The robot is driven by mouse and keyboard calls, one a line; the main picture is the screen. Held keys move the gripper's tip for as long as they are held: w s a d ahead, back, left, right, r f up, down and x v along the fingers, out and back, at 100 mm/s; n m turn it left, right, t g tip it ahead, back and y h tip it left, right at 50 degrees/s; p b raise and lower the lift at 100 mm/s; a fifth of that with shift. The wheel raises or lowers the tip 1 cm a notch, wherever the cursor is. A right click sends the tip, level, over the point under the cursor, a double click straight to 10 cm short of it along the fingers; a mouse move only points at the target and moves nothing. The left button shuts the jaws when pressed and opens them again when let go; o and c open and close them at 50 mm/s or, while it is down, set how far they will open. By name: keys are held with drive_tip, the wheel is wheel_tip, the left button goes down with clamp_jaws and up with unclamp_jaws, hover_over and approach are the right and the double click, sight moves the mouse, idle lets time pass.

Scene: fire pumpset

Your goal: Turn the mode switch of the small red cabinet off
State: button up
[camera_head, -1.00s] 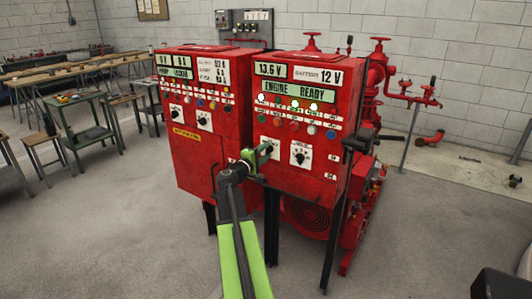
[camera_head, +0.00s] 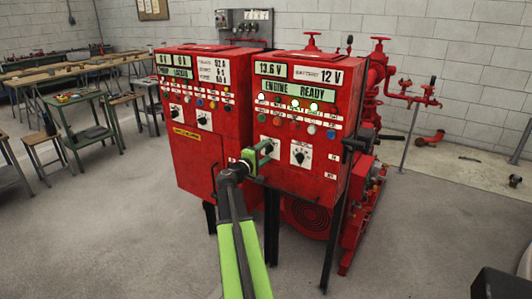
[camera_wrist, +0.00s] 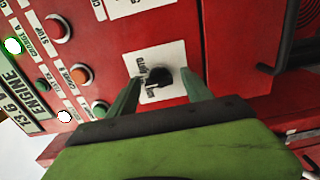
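The right-hand red cabinet (camera_head: 316,177) reads "ENGINE READY" on its display. Its left switch is a black knob (camera_wrist: 158,82) on a white plate, seen in the wrist view between my fingertips. My gripper (camera_head: 266,150) is at this cabinet's front, in front of that switch and mostly hiding it in the head view. In the wrist view my gripper (camera_wrist: 160,90) is open, one finger on each side of the knob, with visible gaps. I cannot tell the knob's exact setting. A second black switch (camera_head: 300,155) sits to its right on another white plate.
Another red cabinet (camera_head: 196,150) stands directly left. A black handle (camera_head: 355,146) juts from the right cabinet's side. Coloured buttons (camera_wrist: 80,75) lie close to the switch. Red pump pipes (camera_head: 377,75) stand behind. Work tables (camera_head: 86,125) are at left; the floor in front is clear.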

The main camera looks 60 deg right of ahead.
drive_tip(key=a, duration=1.7)
drive_tip(key=shift+a, duration=0.25)
drive_tip(key=shift+w, duration=0.1)
